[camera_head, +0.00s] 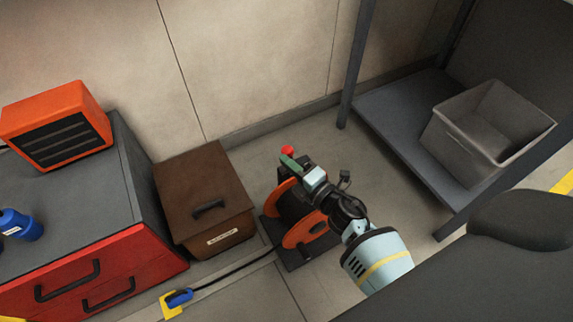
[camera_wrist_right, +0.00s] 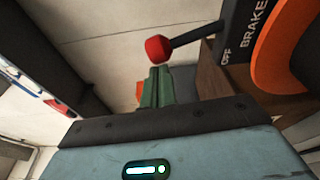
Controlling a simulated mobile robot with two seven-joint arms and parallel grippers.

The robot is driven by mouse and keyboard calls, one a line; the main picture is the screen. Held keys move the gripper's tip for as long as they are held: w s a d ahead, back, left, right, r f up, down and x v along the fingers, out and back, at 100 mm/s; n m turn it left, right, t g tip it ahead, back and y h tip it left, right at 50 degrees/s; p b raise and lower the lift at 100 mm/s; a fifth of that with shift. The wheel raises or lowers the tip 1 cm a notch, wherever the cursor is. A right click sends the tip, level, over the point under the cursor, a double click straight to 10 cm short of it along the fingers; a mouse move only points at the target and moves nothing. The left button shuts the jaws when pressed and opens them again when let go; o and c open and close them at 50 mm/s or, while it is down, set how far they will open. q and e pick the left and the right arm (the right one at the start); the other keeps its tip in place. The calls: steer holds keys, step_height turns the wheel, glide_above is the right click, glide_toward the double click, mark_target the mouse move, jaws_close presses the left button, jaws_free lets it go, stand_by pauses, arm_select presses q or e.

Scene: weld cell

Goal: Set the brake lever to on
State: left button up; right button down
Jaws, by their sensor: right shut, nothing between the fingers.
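The brake lever's red ball knob (camera_head: 287,150) shows just beyond my right gripper (camera_head: 289,163) in the head view. In the right wrist view the knob (camera_wrist_right: 158,48) sits on a dark rod, just past the tips of my right gripper's green fingers (camera_wrist_right: 157,72). The fingers are shut with nothing between them; I cannot tell whether they touch the knob. The rod runs to a black plate (camera_wrist_right: 246,42) lettered BRAKE and OFF; no ON mark shows. The orange-flanged reel (camera_head: 298,235) is partly hidden by my right arm. My left gripper is not in view.
A brown lidded box (camera_head: 195,180) stands left of the reel, beside a red drawer cabinet (camera_head: 105,272) carrying an orange heater-like unit (camera_head: 57,122). A black cable with a blue end (camera_head: 178,298) lies in front. A grey bin (camera_head: 478,148) sits on the shelf at right.

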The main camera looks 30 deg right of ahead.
steer(key=d+m, duration=0.1)
steer(key=d+r+m, duration=0.1)
steer(key=m, duration=0.1)
steer(key=shift+d+t, duration=0.3)
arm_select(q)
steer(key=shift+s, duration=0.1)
arm_select(e)
steer(key=shift+w+d+f+m+t, duration=0.1)
steer(key=shift+d+m+t, duration=0.2)
steer(key=shift+d+m, duration=0.75)
steer(key=shift+d+f+m+t, duration=0.1)
steer(key=shift+d+m+t, duration=0.3)
steer(key=shift+m, duration=1.05)
steer(key=shift+d, duration=0.15)
steer(key=shift+r, duration=0.1)
